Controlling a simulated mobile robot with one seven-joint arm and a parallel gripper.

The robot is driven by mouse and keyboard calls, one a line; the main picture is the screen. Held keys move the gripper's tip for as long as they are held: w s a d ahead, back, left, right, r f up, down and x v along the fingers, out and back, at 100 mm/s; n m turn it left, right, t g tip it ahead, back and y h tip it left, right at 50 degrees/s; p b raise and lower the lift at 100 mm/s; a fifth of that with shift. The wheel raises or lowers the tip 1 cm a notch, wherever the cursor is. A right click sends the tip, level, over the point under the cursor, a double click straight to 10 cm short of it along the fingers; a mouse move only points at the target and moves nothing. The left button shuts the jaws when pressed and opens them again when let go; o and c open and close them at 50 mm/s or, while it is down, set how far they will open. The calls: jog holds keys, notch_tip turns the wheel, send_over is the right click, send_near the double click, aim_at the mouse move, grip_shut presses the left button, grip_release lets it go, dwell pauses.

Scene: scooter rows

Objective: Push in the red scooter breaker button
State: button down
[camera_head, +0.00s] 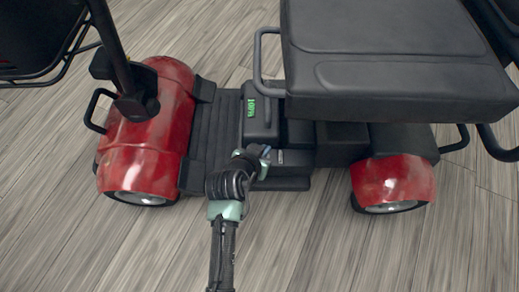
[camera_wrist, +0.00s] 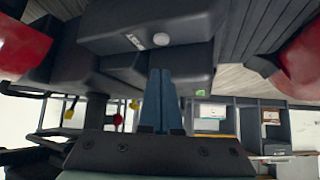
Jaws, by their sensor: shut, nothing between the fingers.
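The red scooter (camera_head: 145,145) stands side-on in the head view, with red fenders, a black seat and a black battery housing (camera_head: 262,110) under the seat. In the wrist view, the dark housing (camera_wrist: 110,28) fills the upper part. A pale round button-like disc (camera_wrist: 160,39) sits on it beside a small white label; I cannot tell if it is the breaker button. My gripper (camera_head: 266,151) is at the near side of the housing, low by the footboard. In the wrist view, its blue fingers (camera_wrist: 160,72) are shut and empty, with their tips below the disc in the picture.
The black seat (camera_head: 395,60) overhangs the housing at the right. A black armrest loop (camera_head: 257,60) stands close to the housing. The ribbed footboard (camera_head: 212,140) lies left of my gripper. The wooden floor (camera_head: 300,240) in front is clear. Shelves (camera_wrist: 250,120) show behind in the wrist view.

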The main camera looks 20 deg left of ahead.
jog(key=p+v, duration=0.5)
jog(key=v, duration=0.5)
jog(key=shift+p, duration=0.3)
